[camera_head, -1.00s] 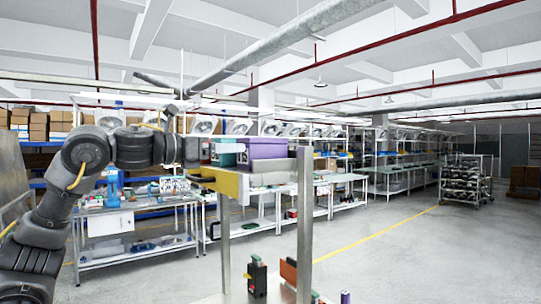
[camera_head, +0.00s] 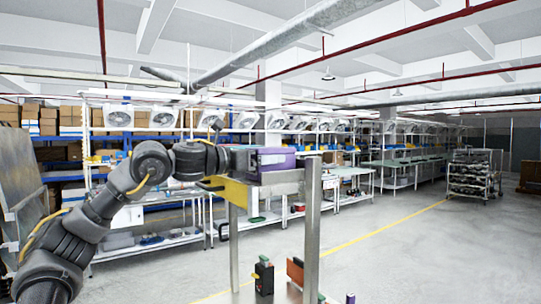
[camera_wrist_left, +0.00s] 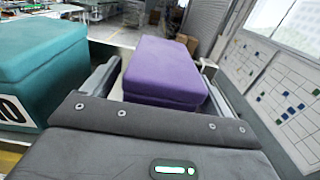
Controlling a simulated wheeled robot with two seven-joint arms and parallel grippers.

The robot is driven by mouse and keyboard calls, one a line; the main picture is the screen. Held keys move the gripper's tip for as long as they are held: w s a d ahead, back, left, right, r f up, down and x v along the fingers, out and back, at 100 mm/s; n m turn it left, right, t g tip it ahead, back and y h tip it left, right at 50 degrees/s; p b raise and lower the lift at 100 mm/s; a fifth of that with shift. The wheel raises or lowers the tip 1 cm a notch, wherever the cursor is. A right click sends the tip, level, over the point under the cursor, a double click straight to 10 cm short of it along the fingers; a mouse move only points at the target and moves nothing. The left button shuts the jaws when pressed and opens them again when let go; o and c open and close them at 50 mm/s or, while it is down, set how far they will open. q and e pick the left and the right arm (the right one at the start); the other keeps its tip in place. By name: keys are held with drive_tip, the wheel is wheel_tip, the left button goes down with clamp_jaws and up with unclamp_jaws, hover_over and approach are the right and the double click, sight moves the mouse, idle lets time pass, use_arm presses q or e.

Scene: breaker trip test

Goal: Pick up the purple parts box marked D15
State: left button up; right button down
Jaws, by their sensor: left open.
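The purple parts box (camera_head: 274,153) sits on top of a metal stand in the head view, with a marking on its front too small to read. In the left wrist view the purple box (camera_wrist_left: 165,70) lies between the two fingers of my left gripper (camera_wrist_left: 160,64), which is open with a finger on either side. Whether the fingers touch it I cannot tell. In the head view my left gripper (camera_head: 243,163) reaches it from the left. No marking shows on the purple box in the wrist view. My right gripper is out of view.
A teal box (camera_wrist_left: 42,55) with a label ending in 0 stands close left of my gripper in the wrist view. The metal stand (camera_head: 312,225) has a yellow front strip and small devices (camera_head: 263,275) on its lower shelf. Open floor (camera_head: 420,250) lies to the right.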

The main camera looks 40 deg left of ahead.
use_arm(q)
drive_tip(key=shift+w+d, duration=0.2)
drive_tip(key=shift+w, duration=0.4)
drive_tip(key=shift+s, duration=0.15)
drive_tip(key=shift+c, duration=1.2)
drive_tip(key=c, duration=1)
drive_tip(key=shift+r, duration=0.15)
